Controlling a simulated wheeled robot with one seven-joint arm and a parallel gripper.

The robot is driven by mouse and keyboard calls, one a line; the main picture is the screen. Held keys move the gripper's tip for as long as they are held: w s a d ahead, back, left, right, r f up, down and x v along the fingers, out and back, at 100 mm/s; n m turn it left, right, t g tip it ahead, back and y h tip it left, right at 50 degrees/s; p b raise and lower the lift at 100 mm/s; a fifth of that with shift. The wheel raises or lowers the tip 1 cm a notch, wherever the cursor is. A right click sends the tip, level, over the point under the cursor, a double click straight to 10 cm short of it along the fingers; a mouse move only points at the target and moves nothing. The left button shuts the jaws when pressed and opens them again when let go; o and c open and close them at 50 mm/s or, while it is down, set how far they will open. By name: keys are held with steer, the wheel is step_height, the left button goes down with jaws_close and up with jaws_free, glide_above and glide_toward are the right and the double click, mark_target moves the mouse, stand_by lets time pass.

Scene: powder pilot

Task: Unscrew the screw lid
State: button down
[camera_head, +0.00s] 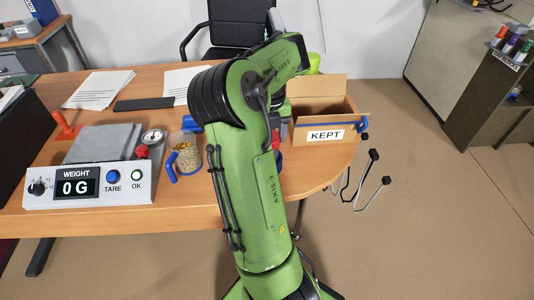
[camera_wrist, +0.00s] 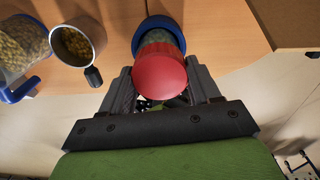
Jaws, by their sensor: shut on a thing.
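The red screw lid (camera_wrist: 160,72) sits between the two fingers of my gripper (camera_wrist: 160,80) in the wrist view. My gripper is shut on it. Beyond the lid is a round greyish-green body, likely the jar, inside a blue ring (camera_wrist: 147,27). Whether lid and body still touch cannot be told. In the head view my green arm hides most of this spot, and only a bit of red (camera_head: 276,138) shows beside the arm.
A clear container of yellowish pieces with a blue handle (camera_wrist: 22,92) and a metal cup (camera_wrist: 92,42) stand to the left. The scale (camera_head: 90,186) is farther left. An open cardboard box marked KEPT (camera_head: 326,135) stands right of my arm, near the table edge.

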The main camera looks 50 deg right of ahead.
steer(key=shift+s+d+r, duration=0.2)
steer(key=shift+d+r, duration=0.05)
steer(key=shift+r, duration=0.2)
steer(key=shift+w+a+r+p, duration=0.1)
steer(key=shift+r+p, duration=0.05)
steer(key=shift+p, duration=0.15)
steer(key=shift+r, duration=0.15)
steer(key=shift+r+p, duration=1.7)
steer(key=shift+r, duration=0.4)
